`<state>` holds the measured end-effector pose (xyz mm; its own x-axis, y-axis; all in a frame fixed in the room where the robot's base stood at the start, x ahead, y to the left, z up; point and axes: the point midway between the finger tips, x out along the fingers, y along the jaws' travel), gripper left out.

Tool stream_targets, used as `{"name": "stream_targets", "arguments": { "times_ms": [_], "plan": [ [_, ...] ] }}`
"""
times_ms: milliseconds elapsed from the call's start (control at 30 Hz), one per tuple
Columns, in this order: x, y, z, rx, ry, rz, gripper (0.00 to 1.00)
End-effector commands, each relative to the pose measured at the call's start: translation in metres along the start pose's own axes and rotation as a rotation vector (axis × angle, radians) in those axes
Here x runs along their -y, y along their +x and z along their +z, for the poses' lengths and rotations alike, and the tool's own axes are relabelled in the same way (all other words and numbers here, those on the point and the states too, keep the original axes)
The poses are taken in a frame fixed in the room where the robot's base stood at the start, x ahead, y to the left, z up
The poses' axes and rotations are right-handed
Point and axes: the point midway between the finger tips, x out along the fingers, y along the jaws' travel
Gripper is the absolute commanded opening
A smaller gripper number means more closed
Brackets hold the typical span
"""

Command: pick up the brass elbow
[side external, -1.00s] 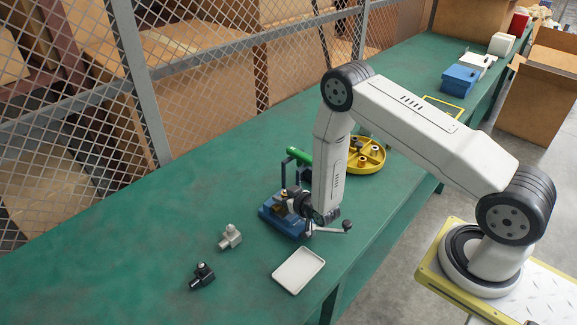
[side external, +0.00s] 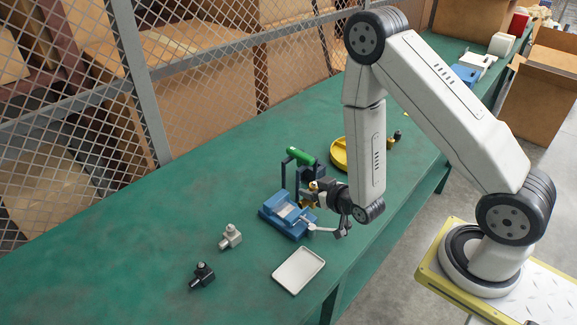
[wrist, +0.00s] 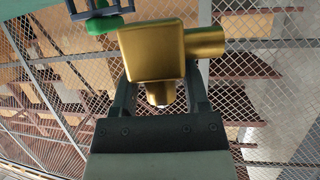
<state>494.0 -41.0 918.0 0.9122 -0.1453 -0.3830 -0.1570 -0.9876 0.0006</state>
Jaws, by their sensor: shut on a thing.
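The brass elbow (wrist: 152,52) fills the upper middle of the wrist view, with one arm pointing right and a short stub toward my gripper (wrist: 160,92). My gripper is shut on it, with a finger on each side of the stub. In the side view the brass elbow (side external: 310,198) is small and partly hidden by my gripper (side external: 318,191). It is held beside and above the right part of the blue vise (side external: 272,216). The vise's pale jaw area shows empty.
A grey elbow (side external: 230,237) and a black elbow (side external: 203,275) lie on the green bench to the left. A white tray (side external: 298,270) lies at the front edge. A green cylinder (side external: 301,156) on a dark blue stand and a yellow round tray (side external: 338,154) are behind.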

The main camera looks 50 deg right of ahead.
Motion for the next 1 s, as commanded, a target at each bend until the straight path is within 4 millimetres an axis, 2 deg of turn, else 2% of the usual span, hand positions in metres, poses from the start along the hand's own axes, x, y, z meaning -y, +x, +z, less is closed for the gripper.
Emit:
{"name": "stream_targets", "arguments": {
  "times_ms": [100, 333, 1000],
  "plan": [
    [-0.001, -0.016, -0.001, -0.001, 0.000, 0.000, 0.00],
    [-0.002, -0.033, -0.002, -0.002, 0.001, 0.000, 0.00],
    [-0.002, -0.036, -0.002, -0.003, 0.001, 0.000, 0.00]
  ]
}}
